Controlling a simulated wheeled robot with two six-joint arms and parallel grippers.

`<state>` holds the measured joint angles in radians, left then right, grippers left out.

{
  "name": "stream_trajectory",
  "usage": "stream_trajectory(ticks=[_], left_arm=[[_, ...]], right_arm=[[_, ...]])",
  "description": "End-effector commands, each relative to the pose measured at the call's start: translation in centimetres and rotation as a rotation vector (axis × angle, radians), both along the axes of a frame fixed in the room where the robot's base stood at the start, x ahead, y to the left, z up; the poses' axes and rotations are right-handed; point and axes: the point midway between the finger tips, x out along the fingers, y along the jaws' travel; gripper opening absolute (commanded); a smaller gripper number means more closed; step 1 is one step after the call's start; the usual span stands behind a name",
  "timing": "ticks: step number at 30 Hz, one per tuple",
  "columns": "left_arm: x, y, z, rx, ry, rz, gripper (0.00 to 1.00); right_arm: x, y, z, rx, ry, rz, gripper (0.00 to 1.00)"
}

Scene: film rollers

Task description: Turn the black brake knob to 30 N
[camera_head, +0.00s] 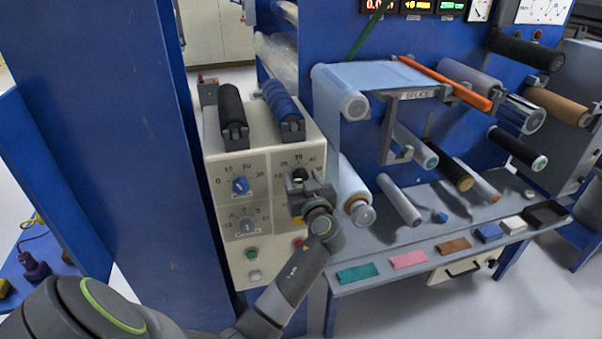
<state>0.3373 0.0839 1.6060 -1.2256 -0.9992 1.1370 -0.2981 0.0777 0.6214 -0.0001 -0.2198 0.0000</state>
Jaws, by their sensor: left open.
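The black brake knob (299,174) is on the upper right dial of the cream control panel (238,262), in the head view. Numbers ring the dial, but they are too small to read surely, and my gripper covers its lower part. My left gripper (303,184) is open, right in front of the knob and at its lower edge. I cannot tell whether its fingers are around the knob or touching it. My right gripper is out of view.
A blue knob (240,185) sits left of the black one, a grey knob (247,226) below it. Green (252,253) and red buttons are lower on the panel. A film roller (352,190) stands close on the right. A blue column (125,130) rises on the left.

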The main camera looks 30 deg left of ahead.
Motion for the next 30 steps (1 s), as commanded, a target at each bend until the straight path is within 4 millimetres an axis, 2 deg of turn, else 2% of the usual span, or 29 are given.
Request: stream_trajectory(ticks=[7,15,18,30], left_arm=[[-0.01,-0.01,-0.03,0.000,0.000,0.000,0.59],[0.01,0.01,-0.01,0.000,0.000,0.000,0.24],[0.01,0.01,0.00,0.000,0.000,0.000,0.14],[0.03,0.00,-0.06,0.061,0.070,0.000,0.14]], right_arm=[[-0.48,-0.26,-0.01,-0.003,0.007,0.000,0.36],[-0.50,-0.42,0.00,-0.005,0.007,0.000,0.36],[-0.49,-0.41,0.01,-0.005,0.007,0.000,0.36],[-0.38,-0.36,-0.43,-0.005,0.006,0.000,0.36]])
